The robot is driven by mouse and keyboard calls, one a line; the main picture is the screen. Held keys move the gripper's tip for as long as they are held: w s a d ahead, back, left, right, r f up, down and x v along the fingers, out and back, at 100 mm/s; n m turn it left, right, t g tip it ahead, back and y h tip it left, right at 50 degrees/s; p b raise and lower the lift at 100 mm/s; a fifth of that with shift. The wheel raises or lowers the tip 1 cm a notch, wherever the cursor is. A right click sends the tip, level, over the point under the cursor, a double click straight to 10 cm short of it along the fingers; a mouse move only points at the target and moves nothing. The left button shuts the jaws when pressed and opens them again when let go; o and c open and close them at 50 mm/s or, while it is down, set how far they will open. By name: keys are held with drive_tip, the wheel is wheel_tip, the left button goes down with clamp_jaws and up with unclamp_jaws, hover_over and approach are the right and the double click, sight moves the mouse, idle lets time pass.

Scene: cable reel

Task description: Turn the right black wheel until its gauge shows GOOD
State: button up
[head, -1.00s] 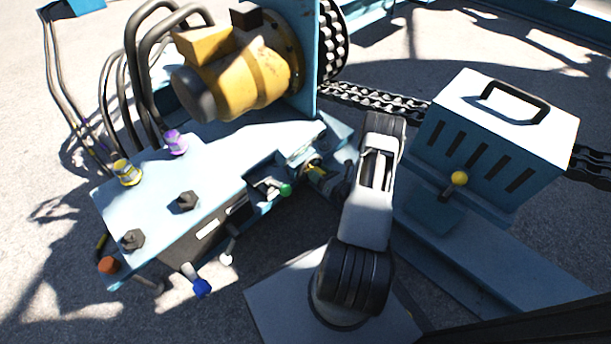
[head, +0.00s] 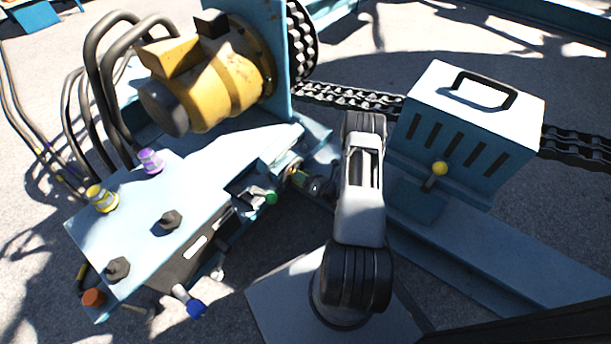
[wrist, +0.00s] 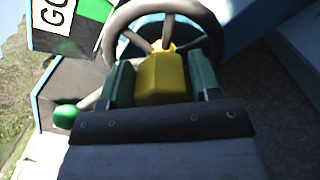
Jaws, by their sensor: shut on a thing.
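In the wrist view, a dark-rimmed wheel (wrist: 206,22) with grey spokes has a yellow block (wrist: 163,72) at its hub. My gripper (wrist: 161,80) has its two green fingers closed on the sides of this block. A gauge (wrist: 55,14) at the upper left shows white with the letters "GO", beside a green area; the rest is cut off. I cannot make out a pointer. In the head view, my gripper (head: 306,181) reaches the right end of the blue machine (head: 222,154), where the wheel is mostly hidden.
A lever with a green knob (wrist: 65,116) stands close left of my gripper; the knob also shows in the head view (head: 270,198). A yellow motor (head: 205,85) stands behind. A vented blue box (head: 462,130) with a yellow-knobbed lever stands to the right.

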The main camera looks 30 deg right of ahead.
drive_tip(key=o, duration=1.3)
drive_tip(key=p+v, duration=0.3)
drive_tip(key=v, duration=1.1)
drive_tip(key=shift+a, duration=0.1)
